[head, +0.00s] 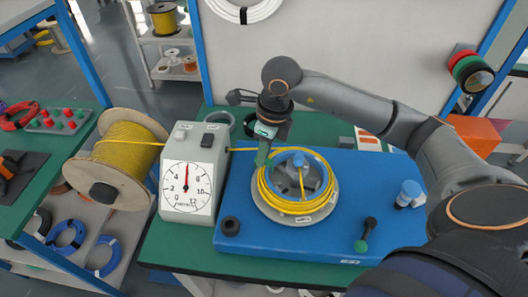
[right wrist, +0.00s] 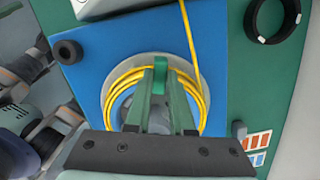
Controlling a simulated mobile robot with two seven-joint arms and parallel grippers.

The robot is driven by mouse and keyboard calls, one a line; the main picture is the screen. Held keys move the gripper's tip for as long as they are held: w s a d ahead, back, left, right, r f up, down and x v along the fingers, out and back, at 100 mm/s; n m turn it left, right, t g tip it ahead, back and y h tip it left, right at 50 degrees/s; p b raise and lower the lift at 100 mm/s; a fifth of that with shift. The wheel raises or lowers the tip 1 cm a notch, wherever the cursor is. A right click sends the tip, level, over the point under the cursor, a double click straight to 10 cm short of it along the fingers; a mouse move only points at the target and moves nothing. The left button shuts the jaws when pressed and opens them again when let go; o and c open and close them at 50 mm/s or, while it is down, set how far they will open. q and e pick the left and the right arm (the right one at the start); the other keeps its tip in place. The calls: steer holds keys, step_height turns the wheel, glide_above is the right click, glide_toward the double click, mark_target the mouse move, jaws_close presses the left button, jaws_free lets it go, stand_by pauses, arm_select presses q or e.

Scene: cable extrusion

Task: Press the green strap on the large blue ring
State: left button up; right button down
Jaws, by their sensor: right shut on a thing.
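The large blue ring (head: 318,168) sits in the middle of a yellow cable coil (head: 262,198) on a round grey plate. My right gripper (head: 264,158) reaches down at the coil's upper left edge. In the right wrist view its green fingers (right wrist: 160,92) are close together, shut on the small green strap (right wrist: 160,66) at the coil's edge. The fingers hide much of the ring in that view. I cannot tell whether the strap touches the ring.
A blue board (head: 240,240) carries the coil, a black ring (head: 230,226), a green-tipped black handle (head: 366,235) and a blue-capped part (head: 409,193). A gauge box (head: 189,183) and a yellow cable spool (head: 118,155) stand at left. The board's front is mostly clear.

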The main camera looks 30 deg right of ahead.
steer(key=shift+s+f, duration=0.1)
steer(key=shift+f, duration=0.1)
steer(key=c, duration=0.7)
jaws_free()
steer(key=shift+r, duration=0.2)
step_height(320, 180, up, 8)
steer(key=p, duration=0.5)
steer(key=shift+p, duration=0.3)
steer(key=shift+f, duration=0.1)
